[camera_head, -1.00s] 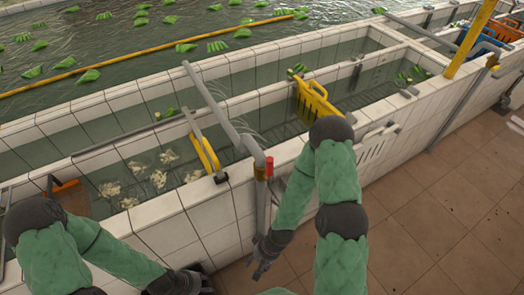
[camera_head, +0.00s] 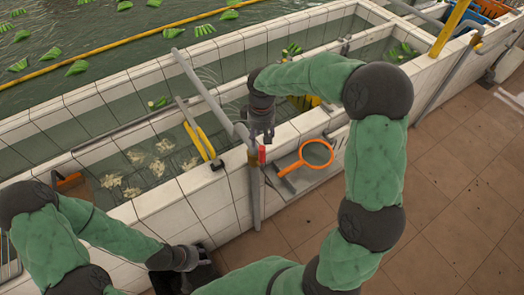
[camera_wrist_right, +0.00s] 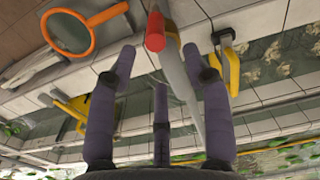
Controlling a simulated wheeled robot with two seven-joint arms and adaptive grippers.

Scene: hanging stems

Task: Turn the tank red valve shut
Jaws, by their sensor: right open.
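The red valve (camera_head: 262,155) is a small red handle on a grey pipe at the tank wall's outer edge. In the right wrist view the red valve (camera_wrist_right: 155,32) shows near the top centre, beyond the fingertips. My right gripper (camera_head: 262,133) is just above the valve beside the pipe, pointing down. In the wrist view my right gripper (camera_wrist_right: 166,72) has its fingers spread with nothing held; the valve looks apart from them. My left gripper (camera_head: 192,262) is low in front of the tank wall, away from the valve; its fingers are too dark to read.
The grey pipe (camera_head: 208,94) slants over the tank beside my right gripper. A yellow bracket (camera_head: 204,141) stands on the tiled wall. An orange hoop with a handle (camera_head: 292,168) is right of the valve. The tiled floor (camera_head: 460,180) at right is clear.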

